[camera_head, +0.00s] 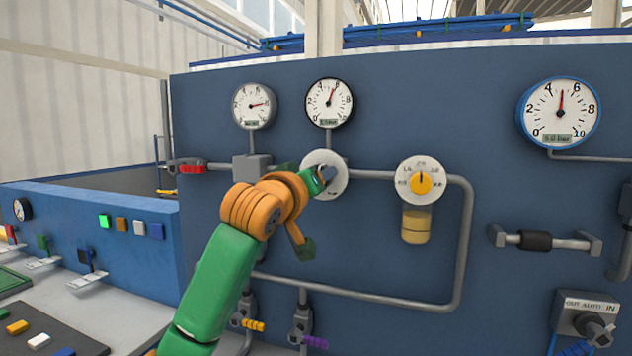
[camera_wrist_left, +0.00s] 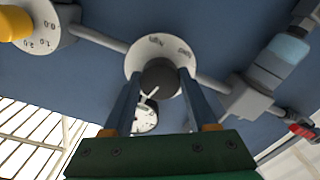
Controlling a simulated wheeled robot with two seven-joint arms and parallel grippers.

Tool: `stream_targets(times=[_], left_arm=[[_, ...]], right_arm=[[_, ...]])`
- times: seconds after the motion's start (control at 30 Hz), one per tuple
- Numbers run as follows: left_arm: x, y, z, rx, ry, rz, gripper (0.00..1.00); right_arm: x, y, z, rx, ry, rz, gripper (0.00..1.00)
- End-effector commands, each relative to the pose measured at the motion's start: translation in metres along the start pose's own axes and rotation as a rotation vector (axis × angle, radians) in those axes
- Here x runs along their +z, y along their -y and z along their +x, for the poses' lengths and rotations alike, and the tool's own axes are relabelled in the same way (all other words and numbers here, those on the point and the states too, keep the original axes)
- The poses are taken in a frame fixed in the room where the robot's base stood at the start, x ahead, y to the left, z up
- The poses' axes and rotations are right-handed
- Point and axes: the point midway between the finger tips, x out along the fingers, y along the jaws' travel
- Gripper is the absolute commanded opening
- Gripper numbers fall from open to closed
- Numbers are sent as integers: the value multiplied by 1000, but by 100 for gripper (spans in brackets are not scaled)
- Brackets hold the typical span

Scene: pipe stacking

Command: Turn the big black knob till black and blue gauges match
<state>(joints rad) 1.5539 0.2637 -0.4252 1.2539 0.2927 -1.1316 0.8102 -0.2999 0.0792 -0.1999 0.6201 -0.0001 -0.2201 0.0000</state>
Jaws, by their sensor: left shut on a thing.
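The big black knob (camera_wrist_left: 159,78) sits on a round white plate (camera_head: 322,160) on the blue panel; in the head view my gripper mostly covers it. My left gripper (camera_head: 328,176) is shut on the knob, with one finger on each side of it in the left wrist view. The black-rimmed gauge (camera_head: 329,102) is above the plate; its red needle points up and a little right. The blue-rimmed gauge (camera_head: 560,111) is at the upper right; its needle points about straight up and its display seems to read 5.0 bar. My right gripper is not in view.
A grey-rimmed gauge (camera_head: 254,105) is left of the black one. A yellow knob (camera_head: 420,183) on a white dial is to the right. Grey pipes (camera_head: 380,297) run around and below. A red-handled valve (camera_head: 191,169) is at the left, and a switch box (camera_head: 586,317) is at the lower right.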

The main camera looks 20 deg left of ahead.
Motion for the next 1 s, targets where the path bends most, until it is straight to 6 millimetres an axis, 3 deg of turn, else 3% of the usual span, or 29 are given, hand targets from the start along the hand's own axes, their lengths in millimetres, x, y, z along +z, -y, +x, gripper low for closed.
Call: stream_targets(times=[0.57, 0.6, 0.67, 0.7, 1.0], left_arm=[[-4, -1, -1, 5, -10, -32, 2], [-4, -2, -1, 5, -10, -32, 66], [-4, -1, -1, 4, -9, -32, 82], [-3, -1, -1, 4, -8, -31, 88], [0, 0, -4, 3, -5, -31, 88]], right_arm=[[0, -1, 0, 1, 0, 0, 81], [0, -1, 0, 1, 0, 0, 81], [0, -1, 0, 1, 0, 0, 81], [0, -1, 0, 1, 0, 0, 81], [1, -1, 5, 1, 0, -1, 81]])
